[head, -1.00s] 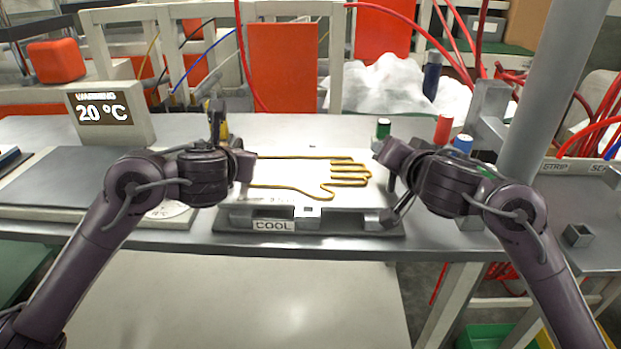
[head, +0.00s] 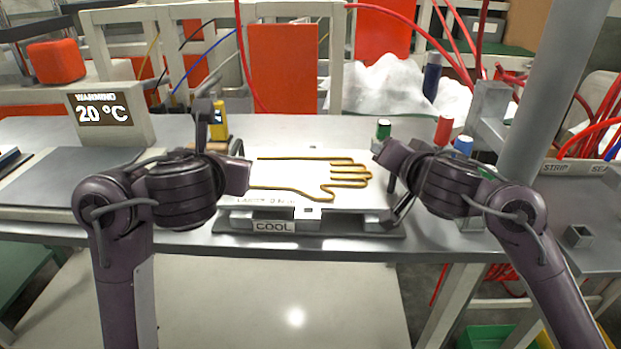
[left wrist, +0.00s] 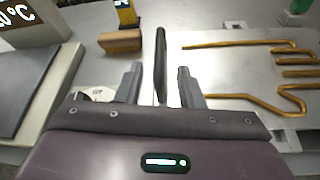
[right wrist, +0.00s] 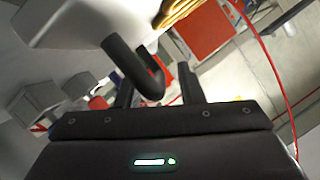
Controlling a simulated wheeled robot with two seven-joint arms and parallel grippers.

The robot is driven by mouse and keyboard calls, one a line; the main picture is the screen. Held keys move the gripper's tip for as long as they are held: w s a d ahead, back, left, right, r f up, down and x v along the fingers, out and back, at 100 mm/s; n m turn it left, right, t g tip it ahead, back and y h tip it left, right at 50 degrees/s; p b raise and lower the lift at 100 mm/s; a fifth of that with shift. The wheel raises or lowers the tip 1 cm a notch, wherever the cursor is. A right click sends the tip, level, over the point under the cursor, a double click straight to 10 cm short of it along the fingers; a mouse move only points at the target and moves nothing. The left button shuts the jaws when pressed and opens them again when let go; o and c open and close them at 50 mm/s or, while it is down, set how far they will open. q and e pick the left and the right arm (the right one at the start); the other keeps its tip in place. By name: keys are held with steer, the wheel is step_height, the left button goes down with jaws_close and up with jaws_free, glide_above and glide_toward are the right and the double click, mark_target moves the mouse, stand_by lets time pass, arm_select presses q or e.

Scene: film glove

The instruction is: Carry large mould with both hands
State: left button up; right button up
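The large mould (head: 290,168) is a pale flat plate with a raised gold glove outline (head: 352,170). It lies on the grey stand labelled COOL (head: 274,226). My left gripper (left wrist: 160,70) is at the mould's left side, open. A dark upright handle (left wrist: 161,50) stands between its fingers, with gaps on both sides. My right gripper (right wrist: 153,76) is at the mould's right side, open. A dark bent handle (right wrist: 137,68) reaches between its fingers; I cannot tell whether it touches one.
A warming display (head: 103,112) stands left of the mould beside a flat grey plate (head: 45,180). A grey post (head: 552,95) rises at the right.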

steer(key=shift+s, duration=0.1)
arm_select(q)
steer(key=v, duration=0.4)
steer(key=shift+s, duration=0.35)
arm_select(e)
steer(key=v, duration=1.2)
arm_select(q)
steer(key=shift+s, duration=0.1)
arm_select(e)
steer(key=shift+f, duration=0.15)
